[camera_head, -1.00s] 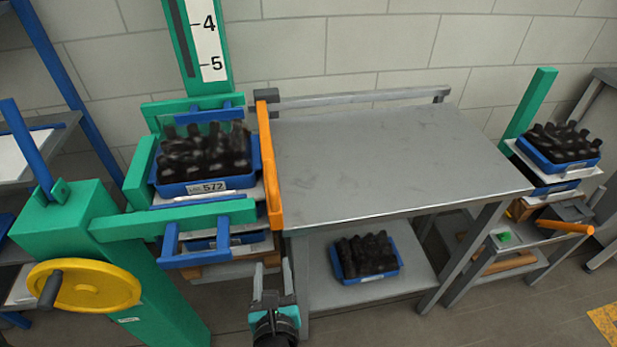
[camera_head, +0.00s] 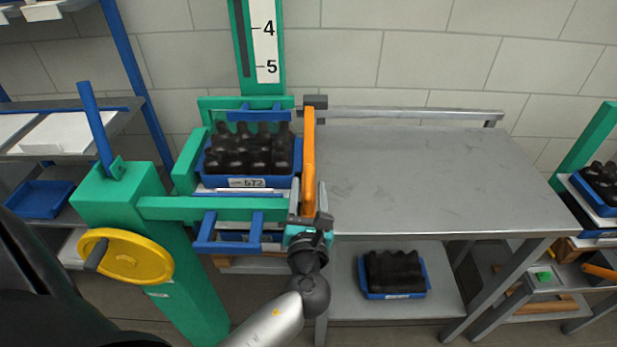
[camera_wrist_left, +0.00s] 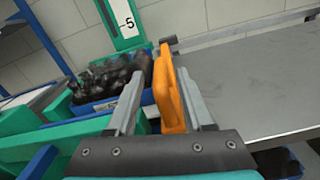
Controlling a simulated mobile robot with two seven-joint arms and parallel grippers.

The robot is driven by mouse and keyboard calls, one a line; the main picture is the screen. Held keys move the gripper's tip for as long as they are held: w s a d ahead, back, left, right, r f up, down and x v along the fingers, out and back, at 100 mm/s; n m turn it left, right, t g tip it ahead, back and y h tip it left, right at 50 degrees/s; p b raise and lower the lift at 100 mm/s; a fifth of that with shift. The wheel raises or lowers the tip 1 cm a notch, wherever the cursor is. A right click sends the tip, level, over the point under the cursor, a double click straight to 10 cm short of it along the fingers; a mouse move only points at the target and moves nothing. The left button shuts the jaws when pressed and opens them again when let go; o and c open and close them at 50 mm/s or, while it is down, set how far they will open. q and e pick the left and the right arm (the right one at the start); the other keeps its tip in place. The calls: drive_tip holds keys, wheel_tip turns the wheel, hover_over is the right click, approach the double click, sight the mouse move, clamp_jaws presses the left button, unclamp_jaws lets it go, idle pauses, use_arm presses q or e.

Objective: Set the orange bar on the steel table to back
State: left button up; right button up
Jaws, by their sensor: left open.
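The orange bar (camera_head: 308,160) runs front to back along the left edge of the steel table (camera_head: 430,180), between the table and the green lift with its blue crate. Its far end meets a dark block at the rear rail. My left gripper (camera_head: 308,205) is at the bar's near end. In the left wrist view its open fingers (camera_wrist_left: 160,105) stand on either side of the orange bar (camera_wrist_left: 172,88). I cannot tell whether either finger touches it. My right gripper is not seen.
A blue crate of dark bottles (camera_head: 247,182) sits on the green lift left of the bar. A yellow handwheel (camera_head: 126,256) is at the left. Another blue crate (camera_head: 392,293) stands on the lower shelf. The steel tabletop is bare.

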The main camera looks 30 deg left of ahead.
sight(308, 170)
use_arm(q)
drive_tip(key=shift+x, duration=1.8)
drive_tip(key=shift+c, duration=0.4)
clamp_jaws()
